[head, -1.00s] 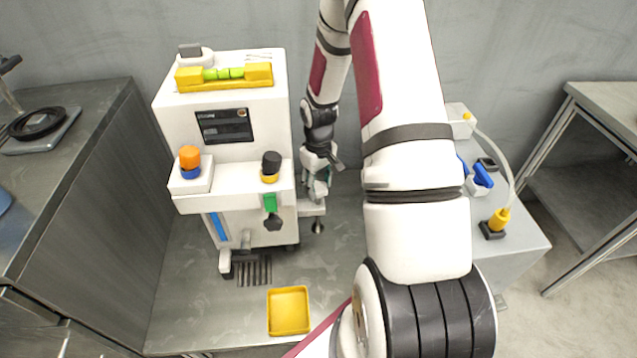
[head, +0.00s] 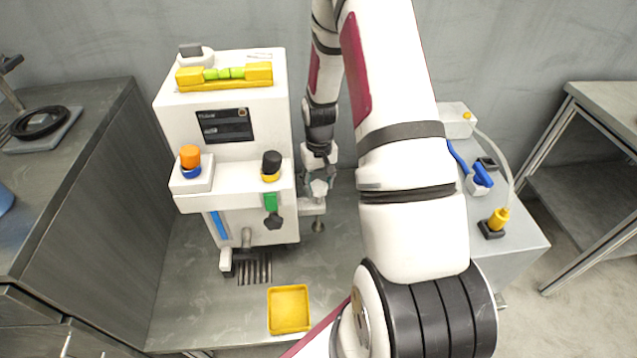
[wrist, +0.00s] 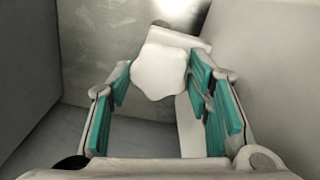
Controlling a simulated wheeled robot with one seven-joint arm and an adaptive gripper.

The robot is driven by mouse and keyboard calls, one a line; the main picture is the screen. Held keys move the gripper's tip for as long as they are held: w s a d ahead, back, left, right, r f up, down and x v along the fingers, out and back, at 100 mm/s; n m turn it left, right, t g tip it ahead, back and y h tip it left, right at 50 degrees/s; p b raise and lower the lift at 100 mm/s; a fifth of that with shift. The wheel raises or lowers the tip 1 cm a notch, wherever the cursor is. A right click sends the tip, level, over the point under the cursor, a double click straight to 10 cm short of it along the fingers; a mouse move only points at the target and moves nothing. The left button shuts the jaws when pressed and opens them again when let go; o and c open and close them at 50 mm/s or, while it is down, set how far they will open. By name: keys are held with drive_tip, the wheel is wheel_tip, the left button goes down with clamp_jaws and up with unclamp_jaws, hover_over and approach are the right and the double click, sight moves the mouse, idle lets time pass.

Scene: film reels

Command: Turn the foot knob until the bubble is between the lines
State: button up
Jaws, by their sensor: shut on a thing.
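The white lobed foot knob (wrist: 160,70) sits between the teal-padded fingers of my gripper (wrist: 165,88) in the wrist view. My gripper is shut on the knob. In the head view the knob (head: 319,188) shows low at the right side of the white machine (head: 178,120), above a small metal foot (head: 318,225), with my gripper (head: 318,182) around it. The yellow spirit level (head: 191,76) lies on top of the machine with a bright green vial (head: 223,73). The vial shows green sections split by lines; I cannot tell exactly where the bubble is.
An orange-and-blue knob (head: 190,158) and a black-and-yellow knob (head: 271,163) stand on the machine's front ledge. A yellow tray (head: 289,309) lies on the bench in front. A grey box (head: 510,245) with a yellow plug and blue parts stands right of my arm.

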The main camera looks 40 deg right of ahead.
sight(320, 186)
drive_tip(key=shift+s+d+f, duration=0.1)
drive_tip(key=shift+s+f, duration=0.05)
drive_tip(key=o, duration=1.1)
drive_tip(key=shift+o, duration=0.2)
drive_tip(key=shift+r, duration=0.6)
wheel_tip(320, 186, up, 11)
drive_tip(key=shift+f, duration=0.1)
